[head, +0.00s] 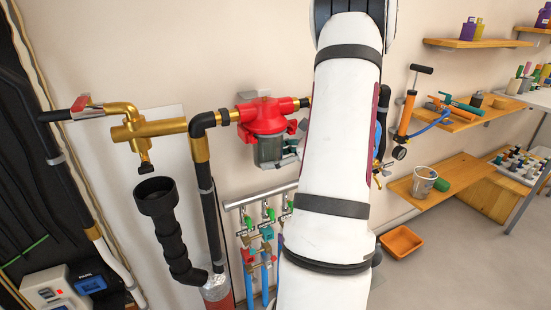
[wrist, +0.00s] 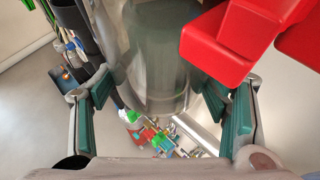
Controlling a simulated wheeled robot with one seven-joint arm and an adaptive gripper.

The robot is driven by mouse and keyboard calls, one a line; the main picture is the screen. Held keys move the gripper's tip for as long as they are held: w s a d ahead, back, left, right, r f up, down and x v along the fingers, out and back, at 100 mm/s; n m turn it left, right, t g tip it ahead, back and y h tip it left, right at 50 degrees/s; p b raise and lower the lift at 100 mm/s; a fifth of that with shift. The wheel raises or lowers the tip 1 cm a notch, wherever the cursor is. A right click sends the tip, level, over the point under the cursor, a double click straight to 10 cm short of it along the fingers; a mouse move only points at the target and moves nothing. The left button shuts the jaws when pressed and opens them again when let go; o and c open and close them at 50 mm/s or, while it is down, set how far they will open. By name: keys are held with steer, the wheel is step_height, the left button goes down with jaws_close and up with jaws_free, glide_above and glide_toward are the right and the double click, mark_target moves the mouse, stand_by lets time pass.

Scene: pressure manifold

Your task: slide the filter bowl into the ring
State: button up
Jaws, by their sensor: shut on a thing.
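The filter bowl (head: 269,152) is a smoky clear cup upright below the red filter head and ring (head: 264,117) on the brass pipe. In the wrist view the bowl (wrist: 155,60) fills the space between the fingers, with a red lug (wrist: 235,42) of the head or ring close by at the upper right. My gripper (wrist: 160,100) is shut on the bowl, one green pad at each side. In the head view my gripper (head: 291,152) shows only partly, right of the bowl. I cannot tell whether the bowl's rim is inside the ring.
A black elbow pipe (head: 205,130) runs down left of the bowl. Small green-handled valves on a manifold bar (head: 262,198) are below it. A brass tap (head: 148,130) and black funnel hose (head: 155,197) are further left. My arm hides the wall right of the ring.

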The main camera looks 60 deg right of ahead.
steer(key=shift+w+d, duration=0.45)
steer(key=shift+w, duration=0.3)
steer(key=o, duration=1.3)
steer(key=v, duration=1.2)
steer(key=shift+s, duration=0.1)
